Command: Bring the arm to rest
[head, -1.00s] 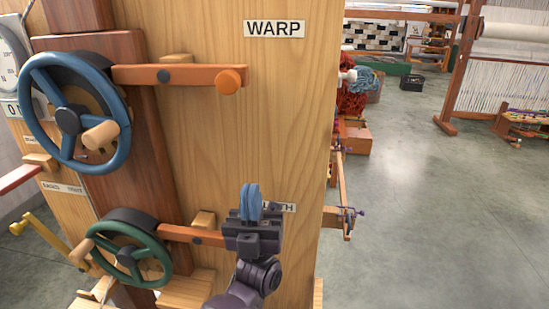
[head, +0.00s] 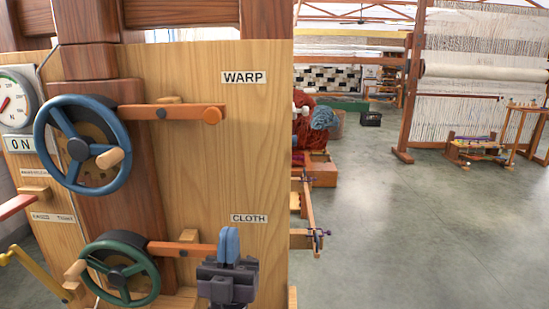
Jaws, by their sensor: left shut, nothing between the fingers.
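My left gripper (head: 229,246) is in the lower middle of the head view, in front of the wooden panel (head: 215,150). Its blue fingers are together and hold nothing. It stands just below the CLOTH label (head: 249,218), at the right end of the lower orange lever (head: 185,249), and hides that end. I cannot tell whether it touches the lever. My right gripper is not in view.
A blue handwheel (head: 82,147) and an orange lever (head: 180,112) sit under the WARP label (head: 244,77). A green handwheel (head: 119,272) is lower left. A wooden bracket (head: 308,220) juts out at the panel's right. Grey floor (head: 420,230) lies open at right.

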